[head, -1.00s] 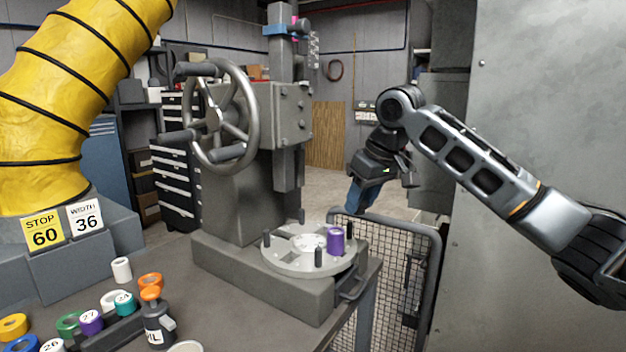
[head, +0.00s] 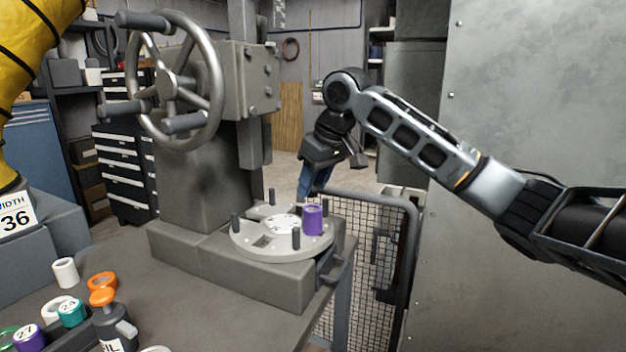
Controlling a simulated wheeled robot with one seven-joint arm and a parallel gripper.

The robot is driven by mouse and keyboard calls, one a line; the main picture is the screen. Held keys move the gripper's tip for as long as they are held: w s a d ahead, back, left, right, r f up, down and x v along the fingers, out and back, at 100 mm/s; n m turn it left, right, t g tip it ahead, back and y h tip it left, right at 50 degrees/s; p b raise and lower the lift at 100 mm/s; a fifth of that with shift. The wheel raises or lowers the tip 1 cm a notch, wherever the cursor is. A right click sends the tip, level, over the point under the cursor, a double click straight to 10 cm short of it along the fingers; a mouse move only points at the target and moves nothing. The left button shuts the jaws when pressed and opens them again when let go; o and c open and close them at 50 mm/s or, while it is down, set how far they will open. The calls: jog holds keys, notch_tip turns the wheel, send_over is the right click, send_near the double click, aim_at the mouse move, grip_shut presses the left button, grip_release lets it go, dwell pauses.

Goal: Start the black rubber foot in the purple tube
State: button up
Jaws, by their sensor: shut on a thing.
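The purple tube (head: 313,219) stands upright on the round grey plate (head: 248,246) of the press, near its right side. My gripper (head: 316,176) hangs at the end of my arm, above and behind the tube in the head view, apart from it. A blue part shows below the dark gripper body, just above the tube in the picture. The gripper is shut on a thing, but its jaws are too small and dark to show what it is. I cannot make out the black rubber foot anywhere.
Several dark pegs (head: 296,238) stand on the plate around the tube. The press with its handwheel (head: 174,84) rises at the left. A mesh guard (head: 362,262) stands to the right of the bench. Numbered rolls (head: 72,311) and an oil bottle (head: 114,328) are at front left.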

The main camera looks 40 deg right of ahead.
aim_at(317, 187)
jog(key=shift+f+b, duration=0.3)
jog(key=shift+f, duration=0.4)
jog(key=shift+s+f, duration=0.1)
jog(key=shift+f, duration=0.7)
dwell(0.8)
jog(key=o, duration=1.1)
jog(key=shift+r, duration=0.1)
jog(key=v, duration=0.7)
jog(key=shift+s+r+b, duration=0.2)
jog(key=shift+r+b, duration=0.05)
jog(key=shift+b, duration=0.05)
